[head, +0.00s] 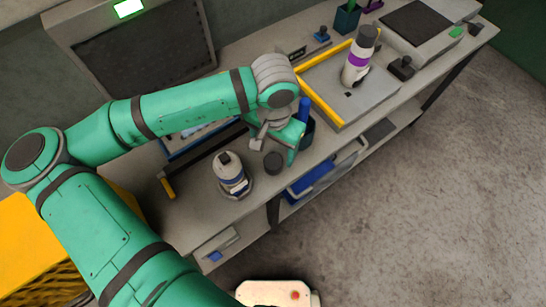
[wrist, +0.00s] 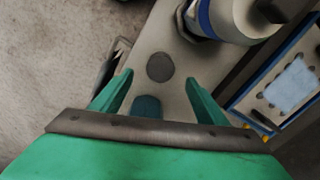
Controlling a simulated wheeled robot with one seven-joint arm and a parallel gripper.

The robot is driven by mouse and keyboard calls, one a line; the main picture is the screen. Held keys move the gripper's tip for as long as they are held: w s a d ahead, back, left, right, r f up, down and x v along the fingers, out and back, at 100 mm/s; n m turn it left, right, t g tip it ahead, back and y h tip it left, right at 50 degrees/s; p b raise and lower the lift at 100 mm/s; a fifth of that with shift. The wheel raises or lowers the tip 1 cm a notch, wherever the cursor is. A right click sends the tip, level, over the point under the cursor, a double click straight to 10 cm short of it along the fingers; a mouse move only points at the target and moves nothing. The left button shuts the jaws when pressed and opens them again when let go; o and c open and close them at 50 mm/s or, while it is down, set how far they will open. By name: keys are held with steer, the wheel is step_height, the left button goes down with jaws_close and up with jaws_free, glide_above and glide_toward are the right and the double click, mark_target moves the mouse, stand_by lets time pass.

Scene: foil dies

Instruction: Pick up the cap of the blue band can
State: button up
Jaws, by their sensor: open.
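The blue band can (head: 232,183) stands upright on the bench, white-grey with a blue band and a dark piece at its top. It also shows at the top of the wrist view (wrist: 238,18). A dark grey round cap (head: 274,163) lies on the bench just right of the can. In the wrist view the cap (wrist: 160,66) shows between and slightly beyond the fingertips. My gripper (wrist: 158,78) is open and empty, with a finger to either side of the cap in the picture. The height above the bench is hard to tell.
A dark teal round thing (wrist: 146,107) shows between the finger bases. A purple band can (head: 356,66) stands on a yellow-edged plate (head: 335,108) at the right. A blue-edged tray (wrist: 285,85) lies beyond the can. The bench's front edge is close to the cap.

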mark_target(273, 161)
steer(key=shift+a+f, duration=0.1)
steer(key=shift+f, duration=3.6)
steer(key=c, duration=1.2)
steer(key=shift+r, duration=0.15)
